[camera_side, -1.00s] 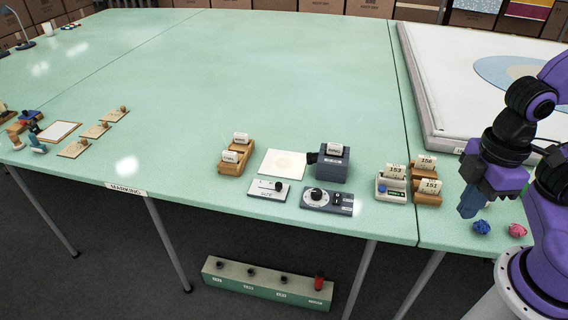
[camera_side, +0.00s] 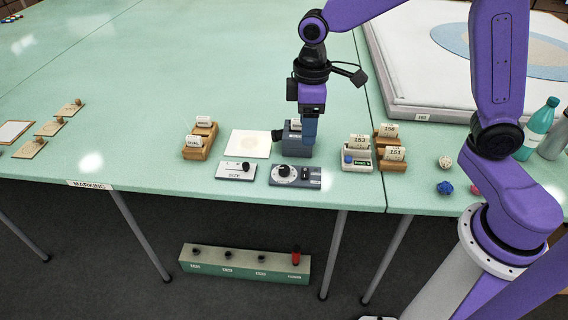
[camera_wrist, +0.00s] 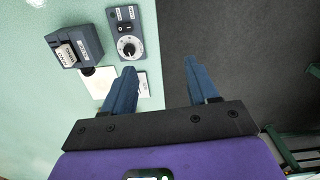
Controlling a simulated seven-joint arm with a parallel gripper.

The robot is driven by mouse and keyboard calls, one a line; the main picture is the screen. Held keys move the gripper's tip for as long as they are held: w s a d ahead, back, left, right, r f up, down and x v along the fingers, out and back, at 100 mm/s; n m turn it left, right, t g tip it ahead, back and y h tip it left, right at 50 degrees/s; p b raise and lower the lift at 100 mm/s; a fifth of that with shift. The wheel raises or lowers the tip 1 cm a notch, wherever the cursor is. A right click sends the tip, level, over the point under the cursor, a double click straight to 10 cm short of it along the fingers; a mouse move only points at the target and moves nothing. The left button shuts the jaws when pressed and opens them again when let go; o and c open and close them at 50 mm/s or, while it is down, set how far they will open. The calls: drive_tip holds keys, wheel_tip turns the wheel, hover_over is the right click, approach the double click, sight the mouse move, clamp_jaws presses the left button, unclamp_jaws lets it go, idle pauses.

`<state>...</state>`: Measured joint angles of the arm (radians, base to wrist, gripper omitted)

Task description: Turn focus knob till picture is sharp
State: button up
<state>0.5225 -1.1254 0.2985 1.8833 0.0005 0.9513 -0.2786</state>
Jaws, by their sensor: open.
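A dark control panel (camera_side: 296,175) with a black round knob (camera_side: 285,170) on a white dial lies at the table's front edge. In the wrist view the knob (camera_wrist: 129,48) shows left of the gap between my fingers, beyond the left fingertip. Its label is too small to read. The grey-blue projector box (camera_side: 293,147) stands behind it, partly hidden by my gripper. A white sheet (camera_side: 246,142) left of the box carries a faint, blurry pale round picture. My gripper (camera_side: 309,146) points down beside the box, above the panel. In the wrist view my gripper (camera_wrist: 160,70) is open and empty.
The table ends just in front.

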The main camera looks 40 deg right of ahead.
hover_over(284, 167)
drive_tip(key=s, duration=0.1)
wheel_tip(284, 167, down, 3)
drive_tip(key=m, duration=0.1)
drive_tip(key=f, duration=1.8)
drive_tip(key=shift+w, duration=0.4)
drive_tip(key=c, duration=1)
